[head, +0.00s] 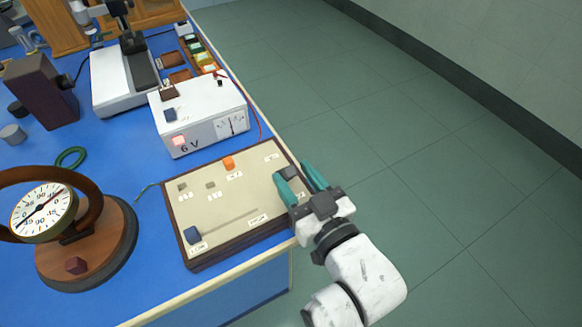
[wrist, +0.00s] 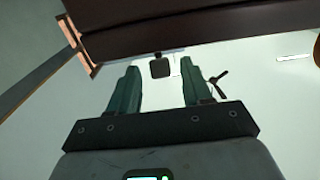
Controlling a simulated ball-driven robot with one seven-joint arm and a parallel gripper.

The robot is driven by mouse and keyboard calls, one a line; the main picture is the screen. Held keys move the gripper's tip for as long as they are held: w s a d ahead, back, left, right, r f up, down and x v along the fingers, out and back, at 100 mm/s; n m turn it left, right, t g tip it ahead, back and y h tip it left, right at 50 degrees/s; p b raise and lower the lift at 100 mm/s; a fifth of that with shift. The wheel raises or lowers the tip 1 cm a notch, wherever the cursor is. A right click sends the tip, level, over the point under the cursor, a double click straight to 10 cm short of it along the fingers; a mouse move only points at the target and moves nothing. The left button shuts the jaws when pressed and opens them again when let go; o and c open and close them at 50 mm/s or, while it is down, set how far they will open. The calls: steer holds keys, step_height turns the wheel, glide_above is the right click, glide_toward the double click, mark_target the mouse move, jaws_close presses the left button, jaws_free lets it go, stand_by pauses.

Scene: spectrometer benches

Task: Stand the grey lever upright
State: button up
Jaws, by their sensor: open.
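A dark grey lever knob (head: 288,173) stands at the right end of the beige control panel (head: 225,199), beside my gripper's fingertips. In the wrist view the dark grey knob (wrist: 159,67) shows beyond and between the two green fingers. My gripper (head: 292,175) is open, with one finger to each side of the knob in the picture. I see no contact with it. The lever's tilt is hard to tell, as the fingers partly hide it.
The panel also carries an orange knob (head: 228,163), a blue slider knob (head: 193,235) and small grey-brown switches (head: 210,185). A white 6 V supply (head: 203,120) stands behind it. A round dial meter (head: 42,212) is at left. The floor right of the bench is clear.

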steer(key=shift+x, duration=1.2)
steer(key=shift+c, duration=0.3)
